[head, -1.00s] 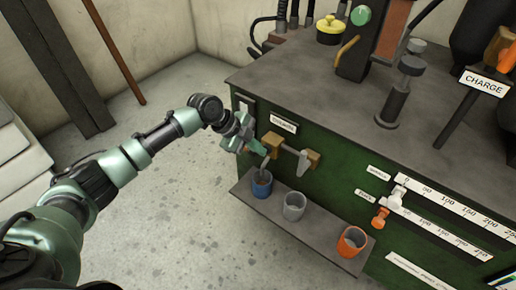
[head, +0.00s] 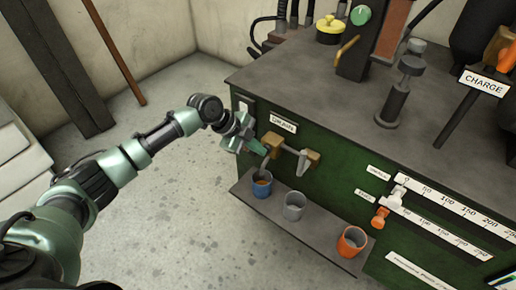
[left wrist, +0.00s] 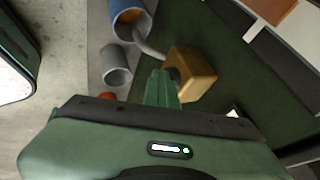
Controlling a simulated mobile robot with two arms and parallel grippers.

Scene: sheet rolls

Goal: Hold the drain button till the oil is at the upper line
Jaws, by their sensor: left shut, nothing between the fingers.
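The blue cup (head: 262,184) stands at the left end of a shelf under a grey spout, with brown-orange oil inside. It also shows at the top of the left wrist view (left wrist: 131,20). No level lines can be made out on it. The left brass block (head: 271,144) on the green cabinet carries the spout. My left gripper (head: 257,146) is shut and empty, its fingertips at this block; in the left wrist view they (left wrist: 163,80) are against or very near its side. A drain button cannot be made out there; the fingers may cover it.
A grey cup (head: 294,206) and an orange cup (head: 352,242) stand further right on the shelf (head: 318,237). Scales with white and orange sliders (head: 381,217) are further right. Open floor lies left.

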